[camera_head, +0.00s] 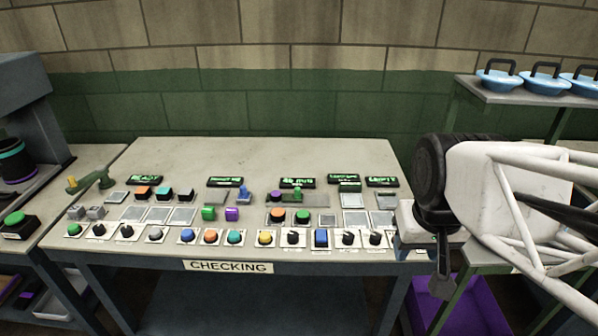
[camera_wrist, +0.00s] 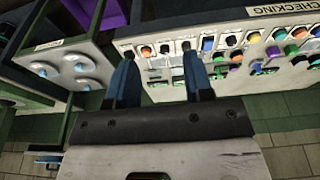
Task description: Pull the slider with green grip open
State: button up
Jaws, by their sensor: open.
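The slider with the green grip (camera_head: 297,194) is on the panel table in the head view, right of centre, under a lit green display. A purple button sits just left of it. In the wrist view the slider is too small to make out surely. My gripper (camera_head: 443,255) hangs beyond the panel's right end in the head view, fingers pointing down, well apart from the slider. In the wrist view my gripper (camera_wrist: 160,78) shows two separated fingers with nothing between them.
A slider with a blue grip (camera_head: 242,195) stands to the left. Knobs and buttons line the front edge above the CHECKING label (camera_head: 228,267).

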jog(key=w+a+n, duration=0.1)
jog(key=w+a, duration=0.2)
jog(key=w, duration=1)
jog(key=n+g, duration=0.3)
send_over(297, 188)
jog(key=f, duration=1.5)
jog(key=shift+s+d+f, duration=0.2)
jog(key=shift+s+d, duration=0.05)
jog(key=shift+s, duration=0.05)
jog(key=shift+w+a+f+n, duration=0.2)
jog(key=shift+f+n, duration=0.05)
jog(key=shift+n, duration=0.05)
jog(key=shift+f, duration=0.1)
jog(key=shift+f, duration=3.75)
grip_shut()
